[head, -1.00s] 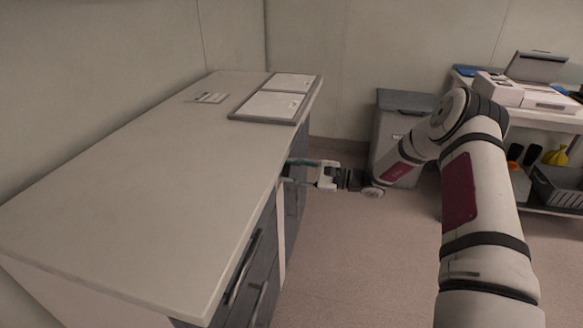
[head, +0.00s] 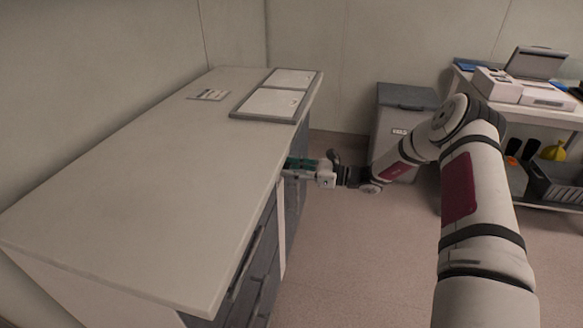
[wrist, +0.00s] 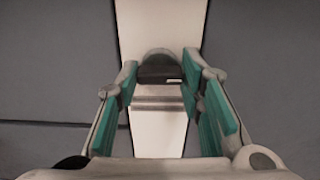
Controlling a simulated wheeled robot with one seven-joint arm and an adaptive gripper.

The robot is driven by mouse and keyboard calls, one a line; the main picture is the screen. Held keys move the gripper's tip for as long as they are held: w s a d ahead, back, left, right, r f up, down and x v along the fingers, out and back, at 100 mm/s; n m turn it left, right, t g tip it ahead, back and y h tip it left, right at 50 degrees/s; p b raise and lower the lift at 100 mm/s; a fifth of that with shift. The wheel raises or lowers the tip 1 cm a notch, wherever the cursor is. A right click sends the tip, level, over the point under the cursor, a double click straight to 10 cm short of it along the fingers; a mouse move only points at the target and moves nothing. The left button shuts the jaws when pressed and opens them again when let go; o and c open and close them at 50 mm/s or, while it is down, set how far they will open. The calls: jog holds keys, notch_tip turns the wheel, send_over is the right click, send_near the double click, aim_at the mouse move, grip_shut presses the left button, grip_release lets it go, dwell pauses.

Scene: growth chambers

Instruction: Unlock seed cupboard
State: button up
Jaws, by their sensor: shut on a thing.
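The cupboard is part of a bench unit with a pale top (head: 130,185) and dark grey fronts (head: 262,262). A white vertical strip (head: 281,225) runs between the fronts and also shows in the wrist view (wrist: 158,28). My gripper (head: 291,164) is at the unit's front, just below the top's edge. In the wrist view, its green-padded fingers (wrist: 160,88) are shut on a small dark, rounded piece (wrist: 160,72) in front of the white strip. It looks like a key head or lock knob; I cannot tell which. Any keyhole is hidden.
Grey-framed panels (head: 272,96) and a small card (head: 208,95) lie on the bench top. A grey bin (head: 400,115) stands behind my arm. A white trolley (head: 530,112) with devices, a crate and yellow fruit is at the right. The floor before the unit is clear.

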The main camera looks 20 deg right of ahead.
jog(key=shift+f, duration=0.1)
dwell(0.4)
jog(key=o, duration=1.2)
jog(key=shift+c, duration=0.2)
jog(key=shift+d, duration=0.1)
jog(key=v, duration=1.2)
